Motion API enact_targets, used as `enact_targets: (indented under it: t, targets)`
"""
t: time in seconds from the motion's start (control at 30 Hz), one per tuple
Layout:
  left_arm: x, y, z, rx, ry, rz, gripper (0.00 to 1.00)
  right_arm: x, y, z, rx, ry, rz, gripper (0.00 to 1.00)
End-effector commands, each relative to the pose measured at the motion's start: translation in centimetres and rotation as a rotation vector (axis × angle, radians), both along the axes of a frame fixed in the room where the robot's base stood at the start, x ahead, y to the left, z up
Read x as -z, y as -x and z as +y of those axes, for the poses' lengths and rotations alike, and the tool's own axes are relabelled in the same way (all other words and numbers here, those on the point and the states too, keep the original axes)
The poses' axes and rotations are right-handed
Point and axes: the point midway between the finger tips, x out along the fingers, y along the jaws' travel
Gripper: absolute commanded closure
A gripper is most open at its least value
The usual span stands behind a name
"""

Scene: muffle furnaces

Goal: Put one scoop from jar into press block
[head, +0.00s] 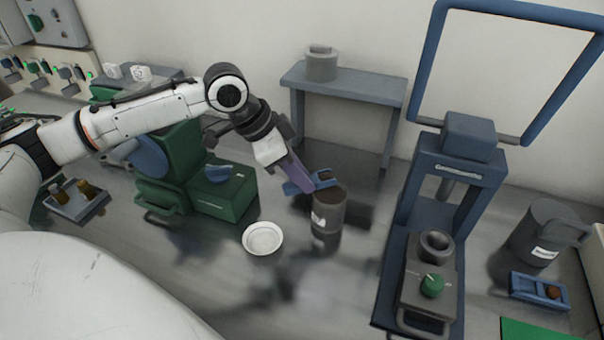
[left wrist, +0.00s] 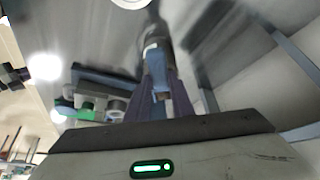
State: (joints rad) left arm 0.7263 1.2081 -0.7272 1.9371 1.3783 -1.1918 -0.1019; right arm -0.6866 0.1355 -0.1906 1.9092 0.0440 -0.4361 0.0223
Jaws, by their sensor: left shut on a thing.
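My left gripper (head: 303,180) comes in from the left, with purple fingers shut on a blue scoop (head: 325,179). The scoop's far end is at the mouth of a dark grey jar (head: 327,222) with a pale label; I cannot tell whether it dips inside or holds anything. In the left wrist view the blue scoop (left wrist: 157,75) lies between the fingers (left wrist: 160,100), with the jar (left wrist: 154,46) beyond. The press block (head: 435,246), a dark ring-shaped piece with a hole, sits on the base of the blue press (head: 437,185) at right. My right gripper is not in view.
A white dish (head: 263,238) lies left of the jar. A green machine (head: 205,185) stands farther left. A grey shelf (head: 345,84) with a lidded pot (head: 321,64) stands behind. A grey jug (head: 546,232) and blue tray (head: 540,291) are right of the press.

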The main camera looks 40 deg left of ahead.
Motion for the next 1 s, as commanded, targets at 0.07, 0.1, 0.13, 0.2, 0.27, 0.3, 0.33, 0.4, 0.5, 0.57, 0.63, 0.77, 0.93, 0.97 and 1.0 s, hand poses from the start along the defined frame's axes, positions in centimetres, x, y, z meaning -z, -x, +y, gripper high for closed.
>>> enact_targets:
  t: [0.07, 0.1, 0.13, 0.2, 0.27, 0.3, 0.33, 0.4, 0.5, 0.57, 0.63, 0.77, 0.93, 0.97, 1.0]
  targets:
    - [-0.1, 0.0, 0.0, 0.000, 0.001, -0.001, 1.00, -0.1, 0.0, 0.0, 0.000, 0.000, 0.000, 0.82]
    - [-0.1, 0.0, 0.0, 0.000, 0.001, -0.001, 1.00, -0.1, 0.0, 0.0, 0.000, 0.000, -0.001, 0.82]
    - [-0.1, 0.0, 0.0, 0.000, 0.001, -0.001, 1.00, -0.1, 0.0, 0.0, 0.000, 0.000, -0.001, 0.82]
    - [-0.1, 0.0, 0.0, 0.000, 0.001, -0.001, 1.00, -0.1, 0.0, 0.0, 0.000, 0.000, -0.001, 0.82]
    - [-0.1, 0.0, 0.0, 0.000, 0.001, -0.001, 1.00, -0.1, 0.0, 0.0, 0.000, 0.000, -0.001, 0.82]
    - [-0.1, 0.0, 0.0, 0.000, 0.001, -0.001, 1.00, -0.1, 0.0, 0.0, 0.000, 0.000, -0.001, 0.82]
    - [-0.1, 0.0, 0.0, 0.000, 0.001, -0.001, 1.00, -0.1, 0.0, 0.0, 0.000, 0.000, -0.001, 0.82]
    - [-0.1, -0.1, 0.1, -0.001, 0.000, 0.000, 1.00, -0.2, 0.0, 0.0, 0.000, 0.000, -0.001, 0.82]
    - [-0.2, -0.6, 0.9, -0.003, 0.000, 0.002, 1.00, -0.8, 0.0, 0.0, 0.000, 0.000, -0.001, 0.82]
    - [-0.1, -0.4, 0.6, 0.000, 0.000, 0.001, 1.00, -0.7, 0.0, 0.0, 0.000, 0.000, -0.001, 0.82]
    - [0.0, 0.3, -0.2, 0.004, 0.001, 0.001, 1.00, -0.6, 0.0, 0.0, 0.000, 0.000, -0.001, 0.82]
    - [-0.1, 0.1, -0.1, -0.004, 0.000, 0.000, 1.00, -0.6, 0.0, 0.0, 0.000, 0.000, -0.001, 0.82]
    - [0.0, 0.0, 0.1, 0.002, 0.001, 0.001, 1.00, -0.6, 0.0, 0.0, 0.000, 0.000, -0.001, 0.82]
    - [0.0, 0.1, 0.0, 0.001, 0.000, 0.000, 1.00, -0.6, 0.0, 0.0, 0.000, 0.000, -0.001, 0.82]
    - [-0.1, 0.1, 0.0, 0.000, 0.000, 0.000, 1.00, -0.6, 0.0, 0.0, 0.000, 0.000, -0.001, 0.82]
